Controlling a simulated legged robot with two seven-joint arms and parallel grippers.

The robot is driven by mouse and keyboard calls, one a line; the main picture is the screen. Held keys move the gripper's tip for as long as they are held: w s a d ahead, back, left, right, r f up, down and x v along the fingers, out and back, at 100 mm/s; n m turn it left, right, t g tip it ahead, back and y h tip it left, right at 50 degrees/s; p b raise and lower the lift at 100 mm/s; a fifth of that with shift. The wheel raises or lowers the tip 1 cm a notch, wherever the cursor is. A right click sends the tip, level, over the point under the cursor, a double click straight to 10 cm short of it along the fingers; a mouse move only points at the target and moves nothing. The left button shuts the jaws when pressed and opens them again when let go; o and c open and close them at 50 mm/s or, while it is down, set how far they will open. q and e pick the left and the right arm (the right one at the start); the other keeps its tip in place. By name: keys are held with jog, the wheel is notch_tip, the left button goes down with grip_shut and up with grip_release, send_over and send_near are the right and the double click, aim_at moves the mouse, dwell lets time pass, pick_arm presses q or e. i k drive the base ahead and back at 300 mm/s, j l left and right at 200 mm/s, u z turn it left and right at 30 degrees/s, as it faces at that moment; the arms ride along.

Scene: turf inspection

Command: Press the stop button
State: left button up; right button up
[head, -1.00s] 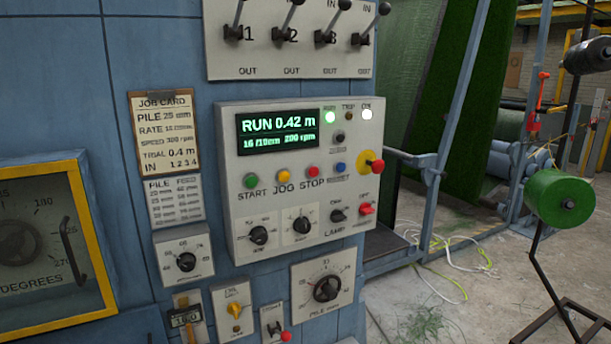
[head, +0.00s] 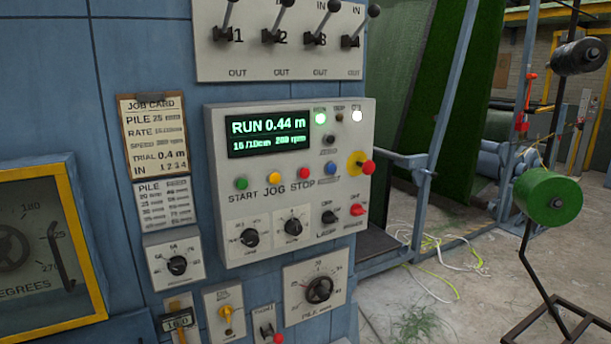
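The red stop button (head: 302,171) sits on the white control box (head: 220,220), above the printed word STOP. A yellow JOG button (head: 272,180) and a green START button (head: 241,184) are to its left, and a blue button (head: 331,168) is to its right. The lit display (head: 268,133) above reads RUN 0.44 m, with a smaller line for 16/10cm and 200 rpm. A green lamp (head: 320,118) and a white lamp (head: 356,115) are lit. Neither gripper shows in the head view.
A red mushroom knob on a yellow base (head: 367,167) sticks out at the box's right side. Levers (head: 281,20) project above. A job card (head: 155,135) and a yellow-framed gauge (head: 45,245) are left. Floor (head: 455,320) with loose cables lies right, near a green spool (head: 548,197).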

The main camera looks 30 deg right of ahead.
aim_at(304, 173)
jog(key=i+l+z, duration=0.1)
jog(key=i+l, duration=0.15)
jog(key=l, duration=0.2)
jog(key=i+l+z, duration=0.15)
jog(key=l, duration=0.35)
jog(key=i+l+z, duration=0.1)
jog(key=i+l, duration=0.25)
jog(key=i+l+z, duration=0.1)
jog(key=i+l, duration=0.2)
jog(key=l, duration=0.15)
